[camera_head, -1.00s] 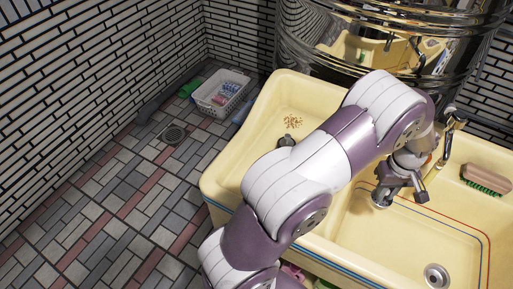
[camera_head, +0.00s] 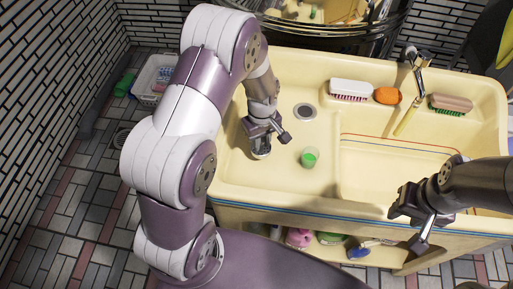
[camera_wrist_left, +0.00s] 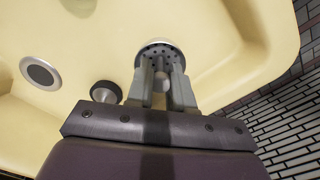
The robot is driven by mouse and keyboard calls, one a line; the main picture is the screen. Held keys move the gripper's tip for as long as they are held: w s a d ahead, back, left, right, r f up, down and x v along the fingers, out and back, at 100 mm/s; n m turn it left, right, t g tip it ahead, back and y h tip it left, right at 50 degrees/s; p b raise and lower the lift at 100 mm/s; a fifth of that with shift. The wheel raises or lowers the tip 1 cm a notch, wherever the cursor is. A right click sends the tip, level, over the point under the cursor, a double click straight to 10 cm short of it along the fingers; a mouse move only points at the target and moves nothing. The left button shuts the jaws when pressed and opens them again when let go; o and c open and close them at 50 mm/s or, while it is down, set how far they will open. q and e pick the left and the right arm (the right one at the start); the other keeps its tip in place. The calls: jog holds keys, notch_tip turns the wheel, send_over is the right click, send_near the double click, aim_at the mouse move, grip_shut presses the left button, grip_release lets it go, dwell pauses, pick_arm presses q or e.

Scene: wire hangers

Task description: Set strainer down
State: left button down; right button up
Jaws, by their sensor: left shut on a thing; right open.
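My left gripper (camera_head: 262,136) is low over the left part of the cream sink (camera_head: 240,176). It is shut on the strainer (camera_head: 261,153), a small round metal piece with holes. In the left wrist view the strainer (camera_wrist_left: 163,50) sits at the fingertips of the left gripper (camera_wrist_left: 162,82), close above the sink floor; I cannot tell whether it touches. The round drain (camera_head: 304,112) lies beyond and right of the strainer, apart from it. My right gripper (camera_head: 420,215) is open and empty, above the sink's front edge.
A green cup (camera_head: 309,157) stands right of the strainer. Brushes (camera_head: 350,90) and an orange sponge (camera_head: 387,95) lie along the back ledge by the faucet (camera_head: 408,100). A white basket (camera_head: 152,80) is on the floor at left.

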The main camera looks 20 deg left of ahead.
pick_arm(q)
jog(key=shift+s+a+f, duration=0.25)
jog(key=shift+a+f, duration=0.05)
jog(key=shift+f, duration=2)
jog(key=shift+d+f, duration=0.1)
jog(key=c, duration=1)
grip_release()
notch_tip(320, 180, up, 12)
jog(key=s+d+r+m+t, duration=0.1)
jog(key=s+r+m, duration=0.3)
jog(key=s+m, duration=0.6)
jog(key=shift+s+d+r, duration=0.35)
jog(key=shift+s+r, duration=0.05)
jog(key=shift+s, duration=0.4)
